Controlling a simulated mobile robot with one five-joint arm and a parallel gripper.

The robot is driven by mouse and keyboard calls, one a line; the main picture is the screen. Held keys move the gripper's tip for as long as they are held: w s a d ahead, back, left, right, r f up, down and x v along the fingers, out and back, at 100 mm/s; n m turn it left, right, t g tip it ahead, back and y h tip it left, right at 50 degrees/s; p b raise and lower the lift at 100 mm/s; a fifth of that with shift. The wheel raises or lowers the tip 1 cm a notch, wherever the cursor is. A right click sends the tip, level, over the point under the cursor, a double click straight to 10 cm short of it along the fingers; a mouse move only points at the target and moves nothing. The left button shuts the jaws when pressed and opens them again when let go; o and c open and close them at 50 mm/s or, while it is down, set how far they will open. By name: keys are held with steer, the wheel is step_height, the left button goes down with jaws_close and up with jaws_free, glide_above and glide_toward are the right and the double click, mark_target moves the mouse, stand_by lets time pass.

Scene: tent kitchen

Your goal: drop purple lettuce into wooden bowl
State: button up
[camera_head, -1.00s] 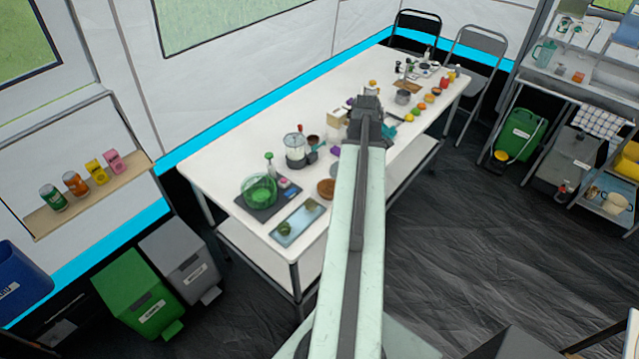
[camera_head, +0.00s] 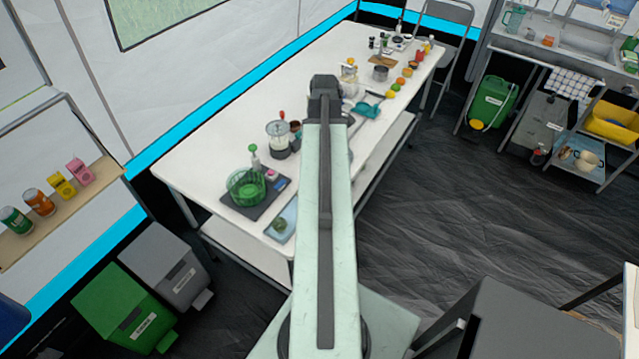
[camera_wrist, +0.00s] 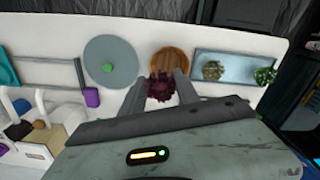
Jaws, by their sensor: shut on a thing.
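In the wrist view the purple lettuce (camera_wrist: 161,87) is dark red-purple and leafy. My gripper (camera_wrist: 161,84) is shut on it, with one grey finger on each side. The wooden bowl (camera_wrist: 173,60) is brown and round, on the white table just beyond the fingertips. The lettuce overlaps the bowl's near edge in the picture; I cannot tell its height above the table. In the head view my arm hides the bowl, the lettuce and the fingertips.
A round grey board (camera_wrist: 111,62) with a small green thing lies left of the bowl. A light-blue tray (camera_wrist: 236,63) with green heads is right of it. A green basket (camera_head: 247,187) and a blender (camera_head: 278,138) stand on the table (camera_head: 212,128).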

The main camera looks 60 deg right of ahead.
steer(key=shift+f+b, duration=0.4)
steer(key=shift+f, duration=0.5)
steer(key=shift+r, duration=0.1)
steer(key=o, duration=1.1)
steer(key=shift+c, duration=0.2)
steer(key=shift+r, duration=0.1)
step_height(320, 180, up, 8)
steer(key=p, duration=0.8)
steer(key=shift+f, duration=0.2)
steer(key=shift+s, duration=0.1)
